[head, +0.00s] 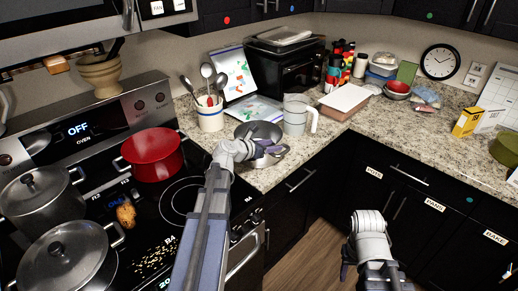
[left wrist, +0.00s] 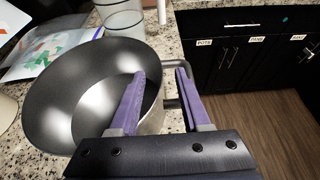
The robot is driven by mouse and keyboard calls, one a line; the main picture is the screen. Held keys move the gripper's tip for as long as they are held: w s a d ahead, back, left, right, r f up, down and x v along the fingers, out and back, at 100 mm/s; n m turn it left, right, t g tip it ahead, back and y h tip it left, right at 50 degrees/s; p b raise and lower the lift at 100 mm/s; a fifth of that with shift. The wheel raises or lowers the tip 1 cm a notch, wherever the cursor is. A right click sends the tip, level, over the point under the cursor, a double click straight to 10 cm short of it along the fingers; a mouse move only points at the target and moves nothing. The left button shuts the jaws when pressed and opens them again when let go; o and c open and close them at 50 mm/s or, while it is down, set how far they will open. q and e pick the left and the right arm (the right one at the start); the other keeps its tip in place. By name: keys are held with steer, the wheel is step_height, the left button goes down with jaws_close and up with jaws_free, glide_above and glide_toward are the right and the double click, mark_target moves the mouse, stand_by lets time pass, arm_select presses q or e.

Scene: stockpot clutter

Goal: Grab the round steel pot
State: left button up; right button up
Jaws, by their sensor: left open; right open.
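An open round steel pot (head: 262,130) stands on the granite counter beside the stove. It fills the left of the left wrist view (left wrist: 85,85), with a loop handle (left wrist: 174,63) on its right side. My left gripper (head: 272,152) is open at the pot's near side. In the left wrist view its purple fingers (left wrist: 160,78) are spread, one overlapping the pot's rim and the other overlapping the handle; I cannot tell whether either touches. My right gripper (head: 372,272) is open and empty, low in front of the cabinets.
A grey pitcher (head: 297,115) stands just right of the pot, and a utensil crock (head: 210,113) stands left of it. A red pot (head: 152,155) and two lidded steel pots (head: 42,200) (head: 68,258) sit on the stove. The floor (head: 310,245) ahead is clear.

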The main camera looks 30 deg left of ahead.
arm_select(q)
steer(key=shift+w+d+f, duration=0.15)
steer(key=shift+w+f, duration=0.15)
steer(key=shift+w, duration=0.25)
steer(key=shift+c, duration=0.3)
steer(key=shift+s, duration=0.1)
jaws_close()
stand_by(0.6)
